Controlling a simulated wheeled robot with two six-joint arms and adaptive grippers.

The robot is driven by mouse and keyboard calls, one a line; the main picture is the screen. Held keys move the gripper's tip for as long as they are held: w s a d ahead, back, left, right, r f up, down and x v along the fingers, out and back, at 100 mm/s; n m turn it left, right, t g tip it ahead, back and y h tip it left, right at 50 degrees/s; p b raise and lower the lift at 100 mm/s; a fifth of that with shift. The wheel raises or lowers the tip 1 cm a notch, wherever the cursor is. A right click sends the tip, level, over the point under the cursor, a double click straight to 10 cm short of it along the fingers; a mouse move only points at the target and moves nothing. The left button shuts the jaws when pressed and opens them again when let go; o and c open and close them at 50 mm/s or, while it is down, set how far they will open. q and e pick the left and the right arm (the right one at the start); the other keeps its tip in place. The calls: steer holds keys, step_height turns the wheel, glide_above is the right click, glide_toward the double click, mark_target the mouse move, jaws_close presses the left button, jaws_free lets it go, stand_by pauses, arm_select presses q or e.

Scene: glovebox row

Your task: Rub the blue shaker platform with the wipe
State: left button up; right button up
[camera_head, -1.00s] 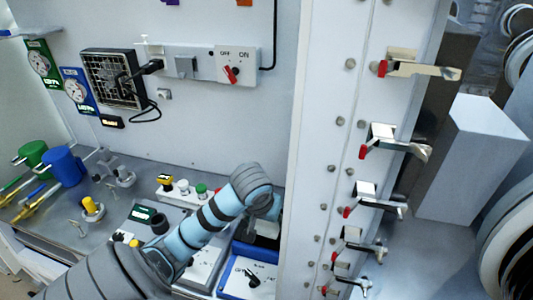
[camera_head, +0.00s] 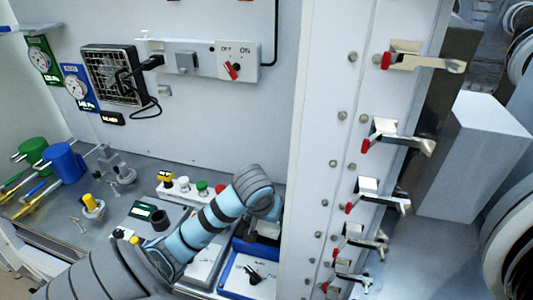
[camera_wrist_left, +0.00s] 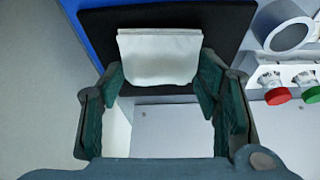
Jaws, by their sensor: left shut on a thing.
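The blue shaker platform (camera_head: 236,283) is at the bottom centre of the head view, with a white front panel and a dark top partly hidden by my left arm. In the left wrist view its dark top (camera_wrist_left: 225,20) with a blue edge (camera_wrist_left: 92,40) fills the upper middle. My left gripper (camera_wrist_left: 160,80) is shut on the folded white wipe (camera_wrist_left: 160,55), which overlaps the dark top; I cannot tell whether it touches. In the head view this gripper (camera_head: 266,228) is mostly behind my arm. My right gripper is not in view.
A white unit with red and green knobs (camera_wrist_left: 278,96) is close beside the platform. A white post with several red-tipped clamps (camera_head: 375,135) stands to the right. Blue and green cylinders (camera_head: 65,165) are at the left. A switch box (camera_head: 238,60) is on the back wall.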

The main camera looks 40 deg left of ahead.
arm_select(q)
steer(key=shift+f, duration=0.3)
